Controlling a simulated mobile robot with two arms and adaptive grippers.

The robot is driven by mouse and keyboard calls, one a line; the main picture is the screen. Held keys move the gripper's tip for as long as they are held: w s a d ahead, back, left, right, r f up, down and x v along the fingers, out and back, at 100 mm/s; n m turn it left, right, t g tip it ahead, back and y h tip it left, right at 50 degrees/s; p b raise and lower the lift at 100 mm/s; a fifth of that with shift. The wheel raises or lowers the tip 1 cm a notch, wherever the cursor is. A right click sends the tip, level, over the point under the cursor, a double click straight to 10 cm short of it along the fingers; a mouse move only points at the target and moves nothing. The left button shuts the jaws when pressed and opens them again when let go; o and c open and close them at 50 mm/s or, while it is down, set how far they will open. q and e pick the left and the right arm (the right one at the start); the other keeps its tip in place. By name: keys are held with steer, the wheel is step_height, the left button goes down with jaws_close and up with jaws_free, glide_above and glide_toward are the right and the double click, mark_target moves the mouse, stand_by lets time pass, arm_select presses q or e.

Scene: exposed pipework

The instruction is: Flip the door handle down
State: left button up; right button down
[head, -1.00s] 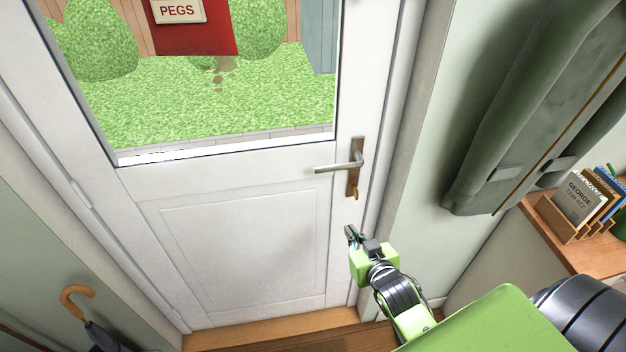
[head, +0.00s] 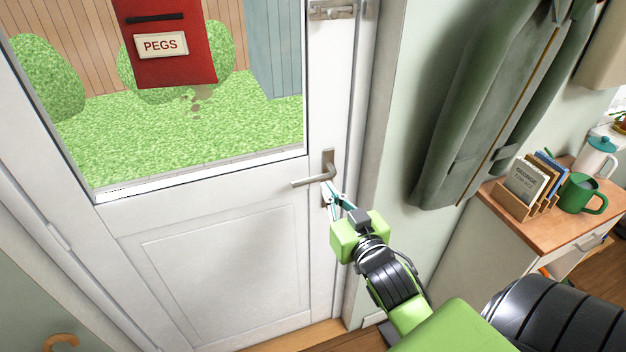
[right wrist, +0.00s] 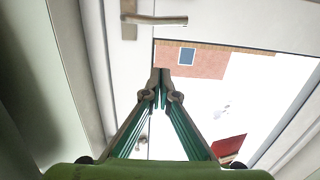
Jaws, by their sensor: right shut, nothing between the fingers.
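The door handle (head: 314,180) is a grey metal lever on an upright backplate at the right side of the white door (head: 140,215). In the head view its lever points left, about level. My right gripper (head: 328,189) is shut and empty, with its fingertips just below the lever near its backplate end. I cannot tell whether they touch it. The fingers hide the lower backplate. In the right wrist view the lever (right wrist: 157,19) lies at the top, apart in the picture from the closed fingertips (right wrist: 160,76). My left gripper is out of view.
A bolt (head: 332,10) sits higher on the door. A wooden-topped cabinet (head: 525,228) holds a letter rack (head: 528,190) and a green mug (head: 580,194). A curved umbrella handle (head: 62,340) shows at lower left.

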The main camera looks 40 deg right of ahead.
steer(key=p, duration=0.3)
glide_above(313, 180)
steer(key=a+v, duration=0.1)
steer(key=v, duration=0.2)
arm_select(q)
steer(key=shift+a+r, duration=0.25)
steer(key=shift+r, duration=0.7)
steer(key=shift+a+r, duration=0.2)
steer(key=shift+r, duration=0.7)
arm_select(e)
steer(key=shift+w+d+f, duration=0.1)
steer(key=shift+w+f, duration=0.05)
steer(key=shift+f, duration=0.65)
steer(key=shift+w+d+f, duration=0.1)
steer(key=shift+w+f, duration=0.1)
steer(key=shift+f, duration=0.6)
steer(key=shift+w+f, duration=0.15)
steer(key=shift+f, duration=0.65)
